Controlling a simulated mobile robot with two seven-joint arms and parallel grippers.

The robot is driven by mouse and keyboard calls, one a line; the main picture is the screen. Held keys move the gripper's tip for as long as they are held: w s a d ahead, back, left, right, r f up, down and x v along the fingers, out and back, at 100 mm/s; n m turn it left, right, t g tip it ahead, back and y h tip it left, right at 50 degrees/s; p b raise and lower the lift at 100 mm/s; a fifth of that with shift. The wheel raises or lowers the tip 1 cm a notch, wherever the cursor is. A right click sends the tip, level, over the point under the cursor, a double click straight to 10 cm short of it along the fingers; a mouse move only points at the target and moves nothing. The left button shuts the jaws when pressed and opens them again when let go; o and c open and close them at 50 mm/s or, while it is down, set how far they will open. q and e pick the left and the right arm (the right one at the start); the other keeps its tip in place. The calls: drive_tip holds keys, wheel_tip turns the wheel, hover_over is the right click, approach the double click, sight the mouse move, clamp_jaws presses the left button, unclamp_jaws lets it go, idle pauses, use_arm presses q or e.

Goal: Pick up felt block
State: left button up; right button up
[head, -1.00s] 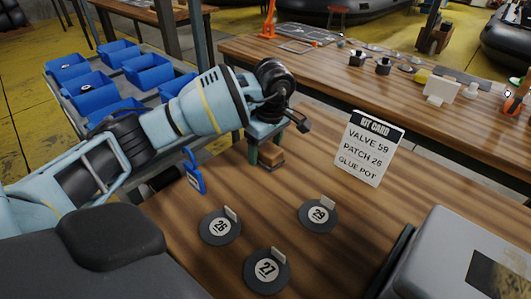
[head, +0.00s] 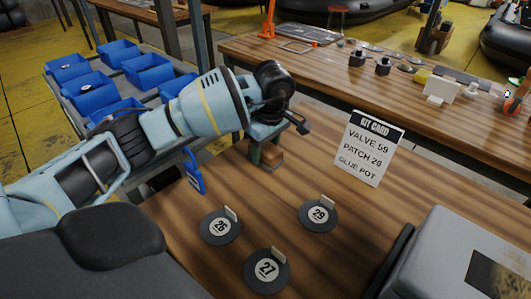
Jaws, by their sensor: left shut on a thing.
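The felt block (head: 272,158) is a small brown block with a dark underside, near the far left edge of the wooden table. My left gripper (head: 264,148) points down over it and is shut on it. The gripper and wrist hide the block's upper and left parts. I cannot tell whether the block touches the table or is just above it. My right gripper is not in view.
Round black discs numbered 26 (head: 219,229), 27 (head: 265,272) and 29 (head: 318,214) lie on the near table. A kit card (head: 369,149) stands right of the gripper. A grey case (head: 440,255) is at the right. Blue bins (head: 90,90) are at the left.

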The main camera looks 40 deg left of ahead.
sight(263, 147)
use_arm(q)
drive_tip(key=shift+r, duration=0.1)
drive_tip(key=shift+r, duration=0.5)
drive_tip(key=r, duration=0.3)
drive_tip(key=shift+s, duration=0.35)
drive_tip(key=s+d, duration=0.1)
drive_tip(key=s, duration=0.4)
drive_tip(key=s+d+r, duration=0.1)
drive_tip(key=s, duration=0.4)
drive_tip(key=s+d, duration=0.1)
drive_tip(key=s, duration=0.4)
drive_tip(key=shift+d+r, duration=0.15)
drive_tip(key=shift+d, duration=0.2)
